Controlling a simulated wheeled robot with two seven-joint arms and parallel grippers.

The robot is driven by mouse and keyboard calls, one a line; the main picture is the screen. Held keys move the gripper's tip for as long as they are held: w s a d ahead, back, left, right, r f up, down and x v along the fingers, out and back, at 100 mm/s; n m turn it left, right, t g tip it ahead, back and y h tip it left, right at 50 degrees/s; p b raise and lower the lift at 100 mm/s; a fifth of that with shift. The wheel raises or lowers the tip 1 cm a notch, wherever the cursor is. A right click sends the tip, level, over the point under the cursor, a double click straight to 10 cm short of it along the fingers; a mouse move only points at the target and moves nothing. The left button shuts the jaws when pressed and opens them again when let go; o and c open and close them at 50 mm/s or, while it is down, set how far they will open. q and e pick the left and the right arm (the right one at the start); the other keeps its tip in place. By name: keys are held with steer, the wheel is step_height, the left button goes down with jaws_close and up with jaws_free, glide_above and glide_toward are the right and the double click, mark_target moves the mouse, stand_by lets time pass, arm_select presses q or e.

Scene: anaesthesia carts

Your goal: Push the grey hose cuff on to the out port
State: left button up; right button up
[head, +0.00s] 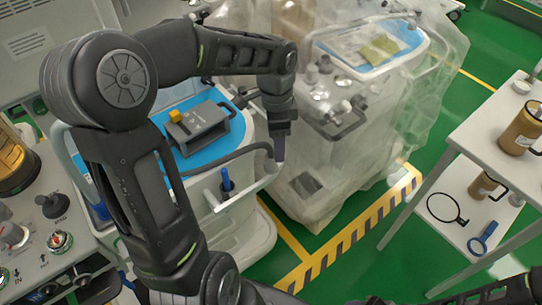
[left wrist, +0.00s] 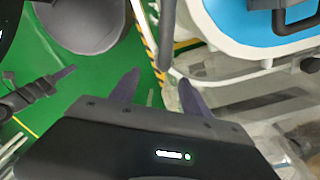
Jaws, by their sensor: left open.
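A dark grey hose (head: 228,158) arches over the blue-topped cart in the head view and ends near my left gripper (head: 280,153). The gripper points down beside the cart's right edge. In the left wrist view, my left gripper (left wrist: 158,92) has its two dark fingers apart. A grey tube-like end, seemingly the hose cuff (left wrist: 167,40), shows in the gap between them, beyond the fingertips; contact cannot be told. Ports with coloured rings (head: 60,240) sit on the panel at lower left; I cannot tell which is the out port. My right gripper cannot be made out clearly.
The blue-topped cart (head: 235,205) carries a grey box (head: 200,128) and a blue-handled item (head: 226,180). A plastic-covered cart (head: 325,175) stands close to its right. A white table (head: 480,130) with jars is at far right. Green floor lies between.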

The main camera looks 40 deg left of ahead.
mark_target(272, 156)
arm_select(q)
steer(key=shift+s+a+r, duration=0.2)
steer(key=shift+a+r, duration=0.2)
steer(key=shift+r, duration=0.15)
steer(key=shift+s+a+r, duration=0.15)
steer(key=shift+a+r, duration=0.2)
steer(key=shift+r, duration=0.2)
steer(key=shift+f, duration=0.1)
steer(key=shift+d+f, duration=0.1)
steer(key=shift+f, duration=1.2)
steer(key=shift+d+f+p, duration=0.1)
steer(key=shift+f+p, duration=0.2)
steer(key=shift+f, duration=2.35)
jaws_close()
